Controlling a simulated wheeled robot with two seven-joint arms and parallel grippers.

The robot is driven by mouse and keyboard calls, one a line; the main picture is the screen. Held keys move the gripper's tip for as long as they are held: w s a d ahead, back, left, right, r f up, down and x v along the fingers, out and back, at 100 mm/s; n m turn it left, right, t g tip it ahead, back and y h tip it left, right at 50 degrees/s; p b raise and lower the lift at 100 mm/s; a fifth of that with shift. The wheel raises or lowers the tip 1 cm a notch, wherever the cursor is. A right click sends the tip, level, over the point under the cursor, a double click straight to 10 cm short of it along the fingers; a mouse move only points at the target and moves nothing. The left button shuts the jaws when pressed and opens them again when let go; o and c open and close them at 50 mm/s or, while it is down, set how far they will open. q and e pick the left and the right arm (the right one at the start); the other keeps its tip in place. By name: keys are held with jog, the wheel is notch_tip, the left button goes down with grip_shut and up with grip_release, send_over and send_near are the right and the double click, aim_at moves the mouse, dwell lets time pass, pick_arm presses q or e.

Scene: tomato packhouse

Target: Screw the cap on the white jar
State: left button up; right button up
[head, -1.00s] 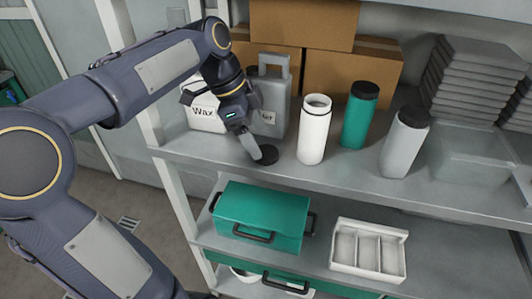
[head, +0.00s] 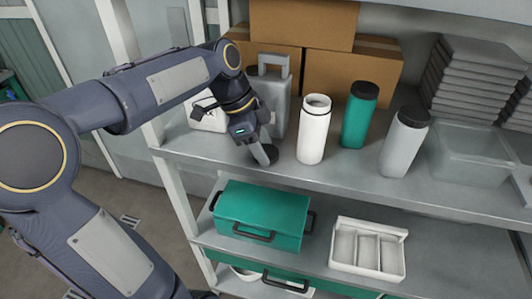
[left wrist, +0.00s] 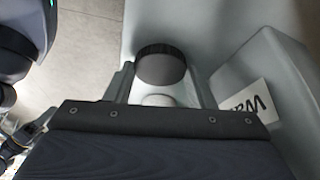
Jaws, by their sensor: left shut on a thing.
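The white jar (head: 312,133) stands upright and uncapped on the upper shelf, its open mouth with a dark ring facing up. My left gripper (head: 266,153) is just left of the jar, pointing down near the shelf's front edge. It is shut on the black cap (head: 270,157), which is partly hidden by the fingers. In the left wrist view the cap (left wrist: 160,66) shows as a dark ribbed disc between the fingertips. The cap is apart from the jar. My right gripper is not in view.
A green bottle (head: 358,118) and a grey bottle (head: 403,143), both with black caps, stand right of the jar. A grey canister (head: 277,98) and a white container (head: 208,117) stand behind my gripper. Cardboard boxes (head: 345,76) are at the back. A green toolbox (head: 262,213) sits below.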

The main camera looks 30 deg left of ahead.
pick_arm(q)
jog(key=shift+s+r, duration=0.1)
jog(key=shift+r, duration=0.05)
jog(key=shift+s+r+b, duration=0.1)
jog(key=shift+r+b, duration=0.2)
jog(key=shift+r, duration=0.05)
notch_tip(320, 180, up, 6)
jog(key=shift+f, duration=0.1)
jog(key=s+d+b, duration=0.1)
jog(key=s, duration=0.5)
jog(key=s+d+b, duration=0.2)
jog(key=s, duration=0.4)
jog(key=s+d+b, duration=0.1)
jog(key=s, duration=0.6)
jog(key=shift+d, duration=0.35)
